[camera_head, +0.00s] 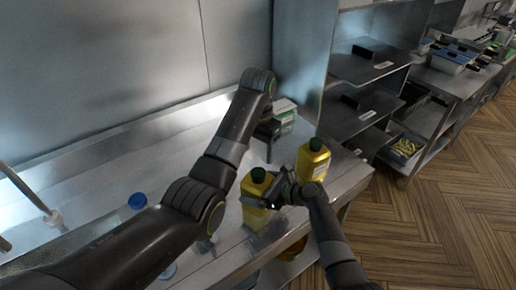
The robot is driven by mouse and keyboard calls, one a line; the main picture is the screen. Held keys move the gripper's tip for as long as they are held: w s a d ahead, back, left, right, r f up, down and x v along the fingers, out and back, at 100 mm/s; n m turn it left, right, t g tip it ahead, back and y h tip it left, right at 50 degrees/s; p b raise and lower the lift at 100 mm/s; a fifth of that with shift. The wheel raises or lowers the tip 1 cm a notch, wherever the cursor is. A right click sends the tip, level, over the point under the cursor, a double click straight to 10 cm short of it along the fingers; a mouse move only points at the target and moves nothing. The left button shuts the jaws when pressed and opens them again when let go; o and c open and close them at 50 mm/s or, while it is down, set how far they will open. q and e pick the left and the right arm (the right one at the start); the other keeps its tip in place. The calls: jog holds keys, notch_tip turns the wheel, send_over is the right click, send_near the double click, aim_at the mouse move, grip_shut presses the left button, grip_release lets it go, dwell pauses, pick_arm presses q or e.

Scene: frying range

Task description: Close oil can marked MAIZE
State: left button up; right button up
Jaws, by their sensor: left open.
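Two yellow oil cans stand on the steel counter (215,255), each with a dark green cap on top. The nearer can (252,214) is partly hidden by my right gripper (268,190), which is at its upper part just beside the cap; I cannot tell whether its jaws are shut on the can. The other can (314,162) stands farther back to the right. No marking is legible on either can, so I cannot tell which is MAIZE. My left gripper (268,138) is open, pointing down behind the nearer can and left of the farther one.
A blue round object (137,201) lies on the counter at left, near my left arm. Small boxes (284,112) stand behind my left gripper. Steel shelves (360,72) rise at the back right. The wooden floor (440,215) is clear at right.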

pick_arm(q)
jog(key=shift+f+b, duration=0.8)
jog(key=shift+f, duration=0.05)
pick_arm(e)
jog(key=v, duration=1.7)
jog(key=shift+d, duration=0.2)
jog(key=shift+r, duration=0.1)
pick_arm(q)
jog(key=shift+d+f, duration=0.1)
